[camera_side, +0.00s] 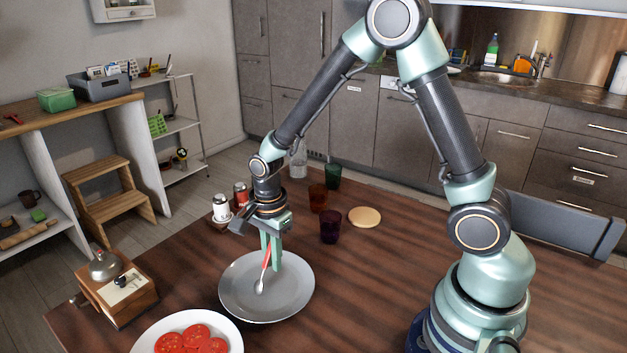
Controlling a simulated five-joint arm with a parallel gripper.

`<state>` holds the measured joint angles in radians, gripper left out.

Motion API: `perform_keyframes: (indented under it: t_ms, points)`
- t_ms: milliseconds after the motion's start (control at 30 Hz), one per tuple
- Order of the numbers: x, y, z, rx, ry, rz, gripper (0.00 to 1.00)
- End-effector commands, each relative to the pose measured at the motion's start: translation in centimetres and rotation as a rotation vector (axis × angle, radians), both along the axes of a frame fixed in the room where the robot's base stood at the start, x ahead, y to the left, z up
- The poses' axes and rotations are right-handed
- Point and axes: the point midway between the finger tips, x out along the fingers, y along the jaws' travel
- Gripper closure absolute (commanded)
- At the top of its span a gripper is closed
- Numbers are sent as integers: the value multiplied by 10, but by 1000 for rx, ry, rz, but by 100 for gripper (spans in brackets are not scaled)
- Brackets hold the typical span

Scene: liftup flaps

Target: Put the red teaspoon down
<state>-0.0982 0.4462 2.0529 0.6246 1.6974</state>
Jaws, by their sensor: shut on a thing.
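The red teaspoon (266,262) has a red handle and a pale bowl, and hangs steeply with its bowl end down. My gripper (271,255) points down and is shut on the teaspoon's handle. The teaspoon is over the grey plate (290,305), left of its middle. I cannot tell whether the spoon's bowl touches the plate.
A white plate with tomato slices (152,345) is at the front. A wooden box (130,305) stands at the left. Shakers (221,207), dark glasses (331,228) and a round wooden coaster (364,217) are behind. The table (370,285) right of the grey plate is clear.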

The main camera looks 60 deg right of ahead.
Motion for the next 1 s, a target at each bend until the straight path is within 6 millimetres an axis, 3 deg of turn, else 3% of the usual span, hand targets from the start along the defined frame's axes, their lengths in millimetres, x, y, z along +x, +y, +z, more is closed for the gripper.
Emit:
perform_keyframes:
  t_ms: [100,200,633,767,1000]
  points:
    - [0,0,-3,0,1,0,100]
    - [0,0,-3,0,0,0,56]
    - [1,0,3,0,-2,0,56]
    - [1,0,21,1,-5,0,56]
    - [0,1,71,1,-6,0,56]
